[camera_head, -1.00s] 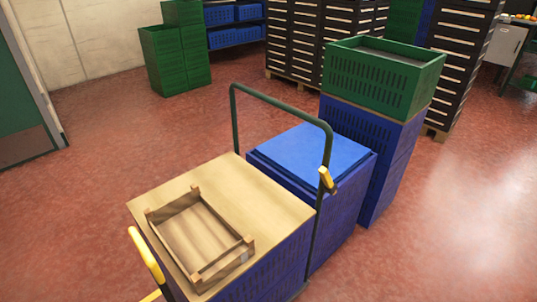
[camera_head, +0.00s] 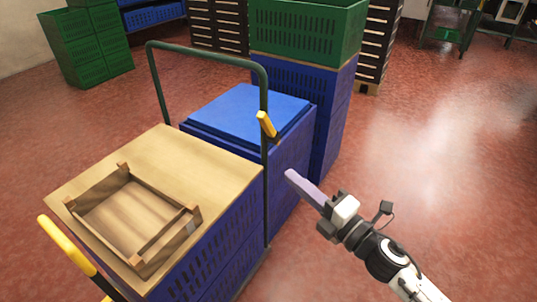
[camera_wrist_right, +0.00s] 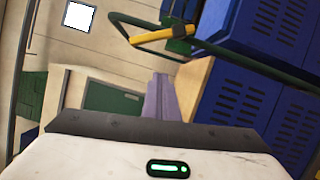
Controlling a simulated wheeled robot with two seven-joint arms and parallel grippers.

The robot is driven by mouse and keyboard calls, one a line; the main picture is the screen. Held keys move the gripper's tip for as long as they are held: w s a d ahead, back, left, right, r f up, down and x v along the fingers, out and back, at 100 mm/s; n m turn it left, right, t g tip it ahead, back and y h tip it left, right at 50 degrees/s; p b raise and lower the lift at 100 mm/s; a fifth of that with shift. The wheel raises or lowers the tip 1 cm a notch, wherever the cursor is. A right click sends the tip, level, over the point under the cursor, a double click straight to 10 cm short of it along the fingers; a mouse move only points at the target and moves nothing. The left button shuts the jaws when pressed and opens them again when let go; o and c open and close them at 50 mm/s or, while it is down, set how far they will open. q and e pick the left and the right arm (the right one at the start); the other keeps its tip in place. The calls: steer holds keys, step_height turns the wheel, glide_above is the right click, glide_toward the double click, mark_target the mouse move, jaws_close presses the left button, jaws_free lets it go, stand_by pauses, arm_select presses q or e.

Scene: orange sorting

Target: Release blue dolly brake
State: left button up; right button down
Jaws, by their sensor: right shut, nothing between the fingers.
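A dolly has a dark green tube handle (camera_head: 200,58) standing by blue crates (camera_head: 215,262). A yellow lever (camera_head: 266,124) sits on the right upright of that handle, and it also shows in the right wrist view (camera_wrist_right: 165,36). My right gripper (camera_head: 292,176) is shut and empty. Its pale purple fingers point up and left toward the lever in the head view. In the right wrist view the fingers (camera_wrist_right: 160,92) appear below the lever, apart from it in the picture. My left gripper is not in view.
A wooden board (camera_head: 195,155) with an open wooden tray (camera_head: 130,215) tops the front crates. A lidded blue crate (camera_head: 248,115) and a blue stack with a green crate (camera_head: 305,30) stand behind. A yellow handle (camera_head: 68,245) is at lower left. Red floor is clear at right.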

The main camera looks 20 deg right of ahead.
mark_target(269, 135)
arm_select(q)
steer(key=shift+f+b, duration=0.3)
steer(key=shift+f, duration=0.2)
arm_select(e)
steer(key=n, duration=0.2)
steer(key=r+n+y, duration=0.1)
steer(key=w+n+y, duration=0.1)
steer(key=n, duration=0.1)
steer(key=shift+w+a+r+n, duration=0.1)
steer(key=shift+a+r+n, duration=0.2)
steer(key=shift+a+r, duration=0.1)
arm_select(q)
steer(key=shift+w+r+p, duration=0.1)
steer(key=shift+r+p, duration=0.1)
steer(key=shift+p, duration=0.4)
arm_select(e)
steer(key=w+r, duration=0.1)
steer(key=w, duration=0.2)
steer(key=w+a+r, duration=0.1)
steer(key=w, duration=0.3)
steer(key=w+r, duration=0.1)
steer(key=w, duration=0.3)
steer(key=shift+a+r, duration=0.1)
steer(key=shift+a, duration=0.15)
